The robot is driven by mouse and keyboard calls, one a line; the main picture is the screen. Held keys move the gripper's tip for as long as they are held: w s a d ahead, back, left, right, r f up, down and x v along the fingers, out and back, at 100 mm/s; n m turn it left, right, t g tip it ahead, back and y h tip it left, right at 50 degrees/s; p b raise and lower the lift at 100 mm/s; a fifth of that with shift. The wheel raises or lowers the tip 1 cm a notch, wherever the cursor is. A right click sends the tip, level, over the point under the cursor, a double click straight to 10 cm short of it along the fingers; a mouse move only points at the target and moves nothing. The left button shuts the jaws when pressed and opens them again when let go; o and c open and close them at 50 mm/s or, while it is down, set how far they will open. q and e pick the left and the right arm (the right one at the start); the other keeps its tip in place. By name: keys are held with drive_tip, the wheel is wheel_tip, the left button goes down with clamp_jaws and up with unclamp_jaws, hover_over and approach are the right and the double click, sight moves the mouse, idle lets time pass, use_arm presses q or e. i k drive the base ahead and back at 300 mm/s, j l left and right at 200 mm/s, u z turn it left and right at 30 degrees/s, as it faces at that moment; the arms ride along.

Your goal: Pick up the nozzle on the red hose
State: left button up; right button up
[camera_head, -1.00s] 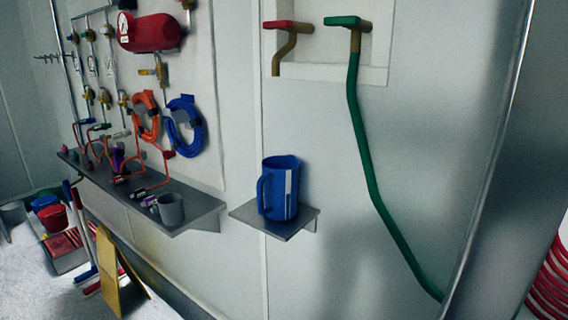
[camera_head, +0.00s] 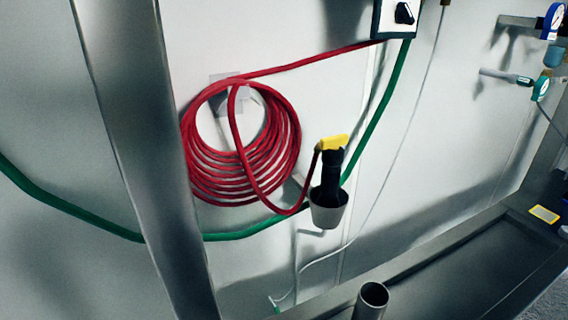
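The red hose (camera_head: 292,140) hangs in a thick coil on the wall at centre left. One end runs up right to a grey box, and the other loops down to the nozzle. The nozzle (camera_head: 329,172) is black with a yellow top (camera_head: 334,142). It stands upright in a light grey cup-shaped holder (camera_head: 327,213) at the wall, and its lower end is hidden inside. Neither of my grippers is in view.
A metal post (camera_head: 150,160) stands in front at left. A green hose (camera_head: 230,236) sags behind it. A grey box with a black knob (camera_head: 403,14) is at the top. A steel counter (camera_head: 440,262) and an open metal tube (camera_head: 371,297) are at lower right. Gauges (camera_head: 553,22) sit far right.

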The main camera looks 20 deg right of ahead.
sight(332, 160)
drive_tip(key=z, duration=1)
